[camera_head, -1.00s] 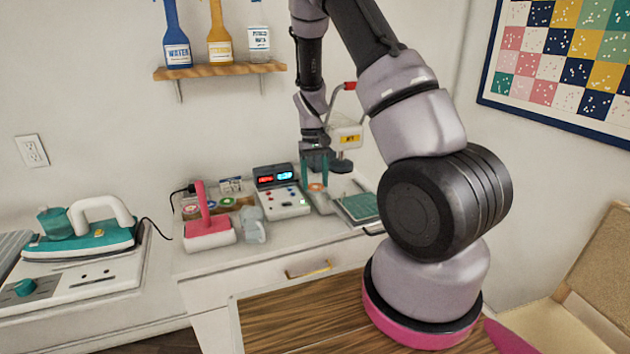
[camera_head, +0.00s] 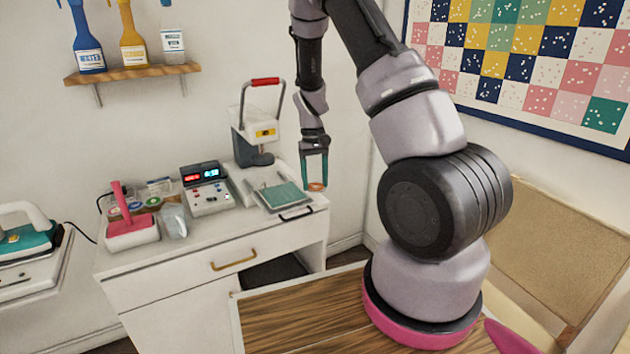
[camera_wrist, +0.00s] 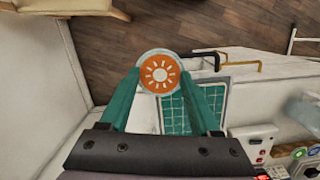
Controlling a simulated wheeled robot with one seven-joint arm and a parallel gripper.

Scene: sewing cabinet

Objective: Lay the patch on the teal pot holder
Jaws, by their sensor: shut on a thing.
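The patch (camera_head: 316,187) is a small round orange disc; in the wrist view the patch (camera_wrist: 160,75) shows a white sun on orange with a pale rim. My gripper (camera_head: 316,183) is shut on it, with the teal fingers (camera_wrist: 122,100) at its two sides. The teal pot holder (camera_head: 281,195) is a quilted square lying on the plate in front of the heat press (camera_head: 255,135). In the head view my gripper and patch are just right of the pot holder. In the wrist view the pot holder (camera_wrist: 174,115) shows below the patch, partly hidden by a finger.
The control box (camera_head: 207,190) with lit displays stands left of the press. A pink-handled tool (camera_head: 130,228), a clear container and several small discs are further left. A dark handle (camera_head: 297,214) juts out at the plate's front. Right of the cabinet is open floor.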

